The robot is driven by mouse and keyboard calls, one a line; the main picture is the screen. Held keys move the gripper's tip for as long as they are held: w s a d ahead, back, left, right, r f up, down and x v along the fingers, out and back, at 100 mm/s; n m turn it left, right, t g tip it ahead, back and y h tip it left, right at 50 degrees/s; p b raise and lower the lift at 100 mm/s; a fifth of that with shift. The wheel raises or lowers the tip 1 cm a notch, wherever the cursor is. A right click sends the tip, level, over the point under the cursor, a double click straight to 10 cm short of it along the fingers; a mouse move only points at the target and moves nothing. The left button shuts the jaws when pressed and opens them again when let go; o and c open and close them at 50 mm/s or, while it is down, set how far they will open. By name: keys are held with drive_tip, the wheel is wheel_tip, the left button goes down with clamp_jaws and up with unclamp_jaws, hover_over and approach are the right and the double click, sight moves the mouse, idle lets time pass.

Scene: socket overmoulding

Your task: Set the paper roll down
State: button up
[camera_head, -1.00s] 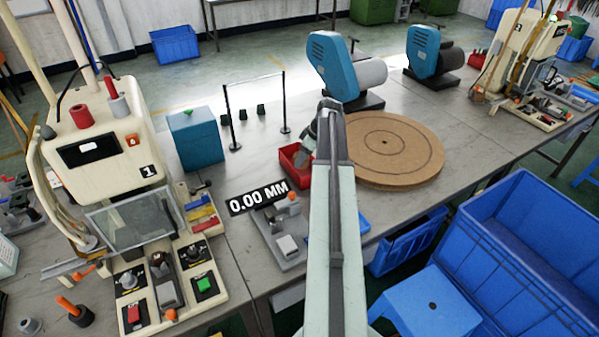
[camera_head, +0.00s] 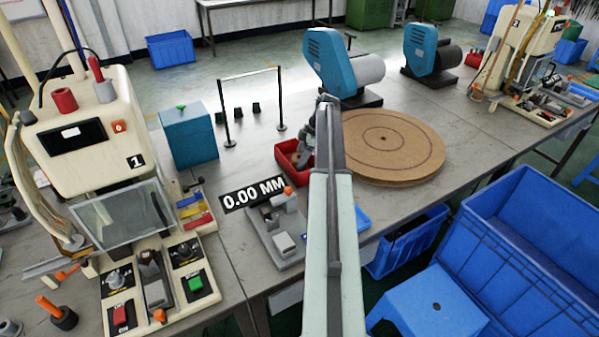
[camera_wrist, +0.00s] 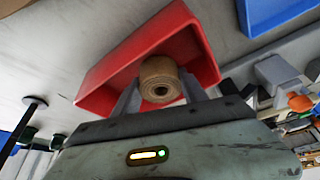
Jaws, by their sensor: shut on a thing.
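The paper roll (camera_wrist: 159,78) is a small brown cylinder with a dark core hole, seen end-on in the wrist view. My gripper (camera_wrist: 160,92) is shut on it, with one grey finger on each side. The roll is in front of the open red bin (camera_wrist: 196,40); I cannot tell whether it is inside the bin or above it. In the head view the red bin (camera_head: 283,150) stands on the table, and my arm hides part of it, the fingertips and the roll.
A brown round turntable (camera_head: 385,165) is right of my arm. A caliper display (camera_head: 253,195) and grey fixture (camera_head: 280,240) lie in front of the bin. A cream machine (camera_head: 85,140) stands left. Thin black posts (camera_head: 226,125) stand behind the bin.

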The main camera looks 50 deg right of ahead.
wheel_tip(320, 180, down, 4)
drive_tip(key=b, duration=0.3)
drive_tip(key=shift+r, duration=0.3)
drive_tip(key=shift+f, duration=0.25)
drive_tip(key=o, duration=1.5)
drive_tip(key=shift+r, duration=0.1)
drive_tip(key=shift+r+p, duration=0.35)
drive_tip(key=shift+r, duration=0.15)
drive_tip(key=p+v, duration=1)
drive_tip(key=v, duration=0.1)
drive_tip(key=shift+s+r, duration=0.1)
drive_tip(key=shift+r, duration=0.05)
